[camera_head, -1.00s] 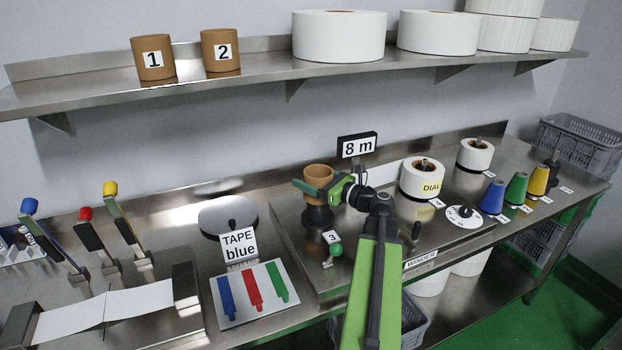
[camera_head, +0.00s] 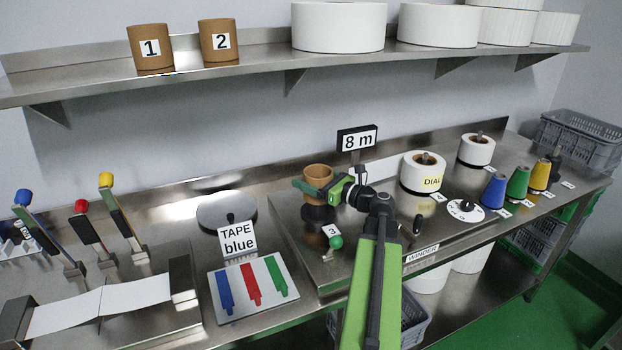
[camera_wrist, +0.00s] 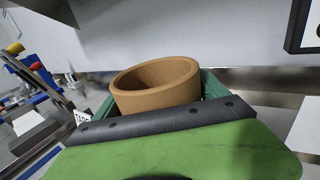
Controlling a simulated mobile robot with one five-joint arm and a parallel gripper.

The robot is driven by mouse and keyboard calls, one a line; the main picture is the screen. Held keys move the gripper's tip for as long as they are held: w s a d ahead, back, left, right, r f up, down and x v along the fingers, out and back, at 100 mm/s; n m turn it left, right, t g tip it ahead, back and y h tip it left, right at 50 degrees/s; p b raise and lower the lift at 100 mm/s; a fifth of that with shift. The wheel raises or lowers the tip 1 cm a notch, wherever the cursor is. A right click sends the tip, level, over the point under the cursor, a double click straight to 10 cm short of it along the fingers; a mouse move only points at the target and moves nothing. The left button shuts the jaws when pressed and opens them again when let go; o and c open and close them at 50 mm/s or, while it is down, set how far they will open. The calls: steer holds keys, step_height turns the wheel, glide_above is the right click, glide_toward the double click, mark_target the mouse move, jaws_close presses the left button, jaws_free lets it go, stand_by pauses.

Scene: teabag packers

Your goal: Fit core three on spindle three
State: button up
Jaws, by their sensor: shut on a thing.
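A brown cardboard core (camera_head: 318,172) is held upright between the green jaws of my gripper (camera_head: 318,190). The black spindle three (camera_head: 318,213) is directly below it, behind a "3" label (camera_head: 332,231). The core looks lined up with the spindle and very close to its base. I cannot tell whether the core touches the base or how far the spindle reaches inside. In the wrist view the core (camera_wrist: 157,99) shows its open top, with the jaws around it; the spindle is hidden there.
A green-knobbed lever (camera_head: 336,243) stands in front of the spindle. An "8 m" sign (camera_head: 357,139) stands behind. White rolls (camera_head: 424,177) and a dial (camera_head: 465,209) are to the right. Cores one (camera_head: 151,48) and two (camera_head: 220,41) stand on the shelf.

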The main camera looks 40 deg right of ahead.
steer(key=shift+f+b, duration=2.5)
steer(key=shift+f, duration=0.1)
steer(key=o, duration=1.3)
steer(key=s+d, duration=0.1)
steer(key=s, duration=1)
steer(key=s+d, duration=0.1)
steer(key=s, duration=0.5)
steer(key=shift+s+d, duration=0.1)
steer(key=shift+d, duration=0.2)
